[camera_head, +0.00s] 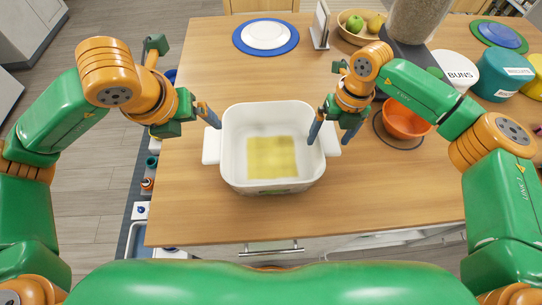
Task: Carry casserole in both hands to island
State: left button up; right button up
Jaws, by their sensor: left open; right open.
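The casserole (233,155) is a white, deep rectangular dish with side handles and a yellow patch on its inner bottom. It stands upright on the wooden counter (190,205) near the front edge. My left gripper (214,122) is open at the dish's upper left, its fingertips close to the left wall above the handle. My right gripper (330,134) is open at the dish's right side, with one finger by the right rim and the other further right. I cannot tell whether either gripper touches the dish. No island can be told apart from this counter.
Behind the dish are a white plate on a blue mat (265,37), a tablet-like stand (320,25) and a fruit bowl (360,32). An orange bowl (406,120) and labelled canisters (505,75) stand to the right. The counter left of the dish is clear; grey floor (90,185) lies beyond.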

notch_tip(320, 180, up, 11)
jog(key=d, duration=0.1)
dwell(0.4)
